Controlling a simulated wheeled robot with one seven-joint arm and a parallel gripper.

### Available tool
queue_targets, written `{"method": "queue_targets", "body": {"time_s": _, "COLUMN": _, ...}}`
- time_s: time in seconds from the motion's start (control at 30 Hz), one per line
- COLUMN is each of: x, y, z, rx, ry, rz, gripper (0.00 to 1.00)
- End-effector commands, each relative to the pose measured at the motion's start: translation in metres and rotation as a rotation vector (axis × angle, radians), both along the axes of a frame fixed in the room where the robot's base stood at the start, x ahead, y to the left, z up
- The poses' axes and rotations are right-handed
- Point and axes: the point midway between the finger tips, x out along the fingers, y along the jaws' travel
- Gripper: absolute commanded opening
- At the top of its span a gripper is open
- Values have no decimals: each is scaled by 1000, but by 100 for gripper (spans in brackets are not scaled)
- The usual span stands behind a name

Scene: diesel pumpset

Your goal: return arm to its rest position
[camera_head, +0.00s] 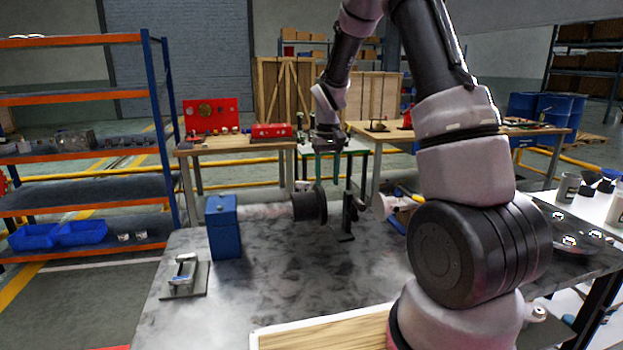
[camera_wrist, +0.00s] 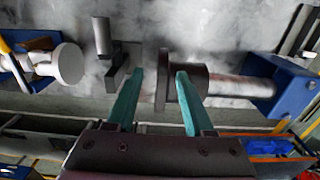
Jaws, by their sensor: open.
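My arm crosses the right half of the head view and bends down toward the bench (camera_head: 200,300). My gripper (camera_wrist: 160,75) shows in the wrist view with its two teal fingers apart and nothing held between them. A dark round flange (camera_wrist: 168,80) on a grey shaft appears between and just right of the fingertips; I cannot tell the distance. In the head view this flange (camera_head: 310,205) faces a dark upright bracket (camera_head: 349,213).
A blue support block (camera_head: 223,228) carries the shaft. A small metal part on a plate (camera_head: 184,280) lies at the bench's left. A wooden board (camera_head: 320,335) is at the front. A shelf rack (camera_head: 80,150) stands left, and a wooden table (camera_head: 240,146) behind.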

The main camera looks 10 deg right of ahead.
Motion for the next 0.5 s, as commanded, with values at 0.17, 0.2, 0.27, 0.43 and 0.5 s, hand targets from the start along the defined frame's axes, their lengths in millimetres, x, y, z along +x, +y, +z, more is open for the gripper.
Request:
{"method": "queue_targets", "body": {"time_s": 0.17, "x": -15, "y": -1, "z": 44, "rx": 23, "ry": -61, "rz": -36, "gripper": 52}}
{"method": "queue_targets", "body": {"time_s": 0.2, "x": -23, "y": -1, "z": 58, "rx": 32, "ry": -81, "rz": -50, "gripper": 52}}
{"method": "queue_targets", "body": {"time_s": 0.27, "x": -35, "y": -2, "z": 81, "rx": 47, "ry": -115, "rz": -74, "gripper": 52}}
{"method": "queue_targets", "body": {"time_s": 0.43, "x": -76, "y": -3, "z": 137, "rx": 91, "ry": -210, "rz": -137, "gripper": 52}}
{"method": "queue_targets", "body": {"time_s": 0.5, "x": -94, "y": -3, "z": 156, "rx": 109, "ry": -249, "rz": -160, "gripper": 52}}
